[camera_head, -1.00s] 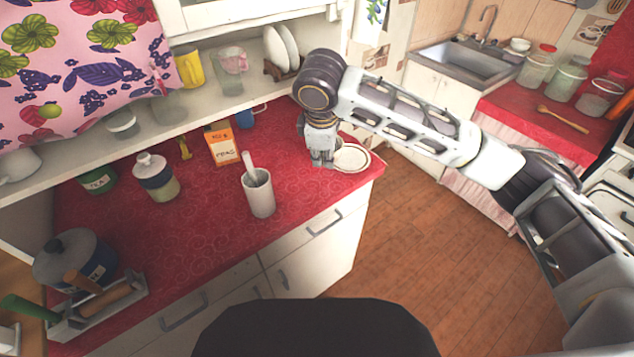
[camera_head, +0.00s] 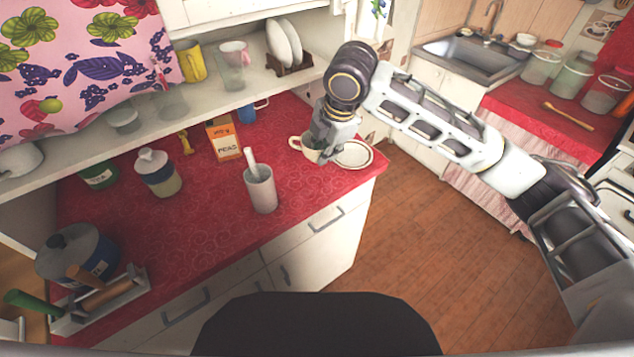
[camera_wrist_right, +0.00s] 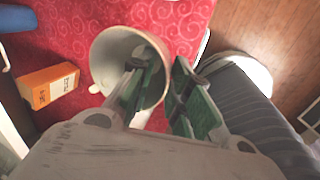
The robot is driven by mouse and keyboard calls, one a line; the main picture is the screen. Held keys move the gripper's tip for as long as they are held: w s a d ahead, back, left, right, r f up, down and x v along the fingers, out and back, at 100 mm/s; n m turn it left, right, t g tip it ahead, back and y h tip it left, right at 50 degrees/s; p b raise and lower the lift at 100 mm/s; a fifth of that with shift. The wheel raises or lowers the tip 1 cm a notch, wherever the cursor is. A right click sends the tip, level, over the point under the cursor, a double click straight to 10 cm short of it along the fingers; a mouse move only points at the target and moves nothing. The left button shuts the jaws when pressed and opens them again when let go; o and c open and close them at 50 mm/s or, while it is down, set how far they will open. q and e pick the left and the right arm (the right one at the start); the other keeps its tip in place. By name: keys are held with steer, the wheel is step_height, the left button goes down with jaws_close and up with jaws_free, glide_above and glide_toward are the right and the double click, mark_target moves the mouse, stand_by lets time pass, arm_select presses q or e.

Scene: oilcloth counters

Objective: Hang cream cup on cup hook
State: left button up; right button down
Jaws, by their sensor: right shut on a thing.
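The cream cup (camera_head: 308,151) is just left of the saucer in the head view, with its handle pointing left. My right gripper (camera_head: 323,148) is shut on the cup's wall. In the right wrist view the cup (camera_wrist_right: 101,62) is tilted with its mouth toward the camera. One finger of the gripper (camera_wrist_right: 165,95) is inside the cup and the other is outside. I cannot tell whether the cup touches the counter. I cannot make out the cup hook. My left gripper is not in view.
The white saucer (camera_head: 368,157) lies near the counter's right edge. An orange box (camera_head: 224,139), a blue mug (camera_head: 247,113) and a beige mortar with pestle (camera_head: 262,192) stand to the left. A shelf (camera_head: 222,103) with cups and plates overhangs the counter's back.

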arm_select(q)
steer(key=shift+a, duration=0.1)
arm_select(e)
steer(key=shift+n, duration=0.3)
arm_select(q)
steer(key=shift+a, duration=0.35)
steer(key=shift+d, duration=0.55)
arm_select(e)
step_height(320, 180, down, 5)
steer(key=shift+r, duration=0.1)
